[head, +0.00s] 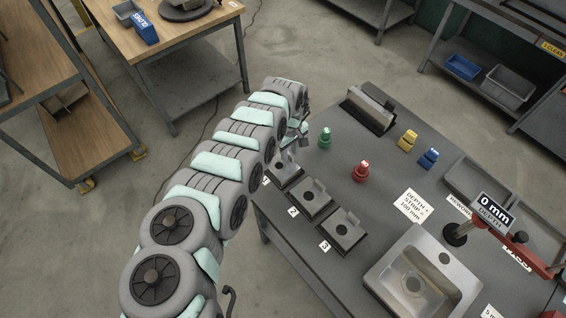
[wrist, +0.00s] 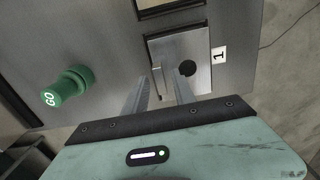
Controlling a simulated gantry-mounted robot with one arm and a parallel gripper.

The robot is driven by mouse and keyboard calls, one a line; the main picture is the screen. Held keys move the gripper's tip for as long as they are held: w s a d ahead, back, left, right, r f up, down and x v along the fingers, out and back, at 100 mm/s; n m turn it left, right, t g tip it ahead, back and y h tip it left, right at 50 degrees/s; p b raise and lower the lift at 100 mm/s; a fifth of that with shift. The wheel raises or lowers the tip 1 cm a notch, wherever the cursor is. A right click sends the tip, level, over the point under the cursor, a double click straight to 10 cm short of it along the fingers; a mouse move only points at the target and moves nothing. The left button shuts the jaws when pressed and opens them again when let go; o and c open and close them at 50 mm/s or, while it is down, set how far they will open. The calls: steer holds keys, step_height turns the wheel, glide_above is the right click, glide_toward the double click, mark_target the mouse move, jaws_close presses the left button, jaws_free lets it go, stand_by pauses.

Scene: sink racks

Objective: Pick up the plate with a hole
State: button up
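A grey metal plate with a round dark hole (wrist: 195,50) lies in the holder at label 1 in the wrist view. A thin upright tab stands on it, left of the hole. In the head view this plate (head: 281,174) is partly hidden by my arm. My gripper (wrist: 161,84) is open, its two fingers apart and pointing toward the plate near the tab. I cannot tell whether they touch it. Plates with upright tabs also sit at label 2 (head: 310,203) and label 3 (head: 339,236); whether these have holes is unclear.
A green GO knob (wrist: 72,84) stands left of the fingers in the wrist view. A red knob (head: 361,171), yellow and blue pieces, a slotted metal block (head: 371,105), a sink basin (head: 385,265) and a depth gauge share the bench.

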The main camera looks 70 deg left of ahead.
jaws_close()
steer(key=shift+r, duration=0.2)
stand_by(0.5)
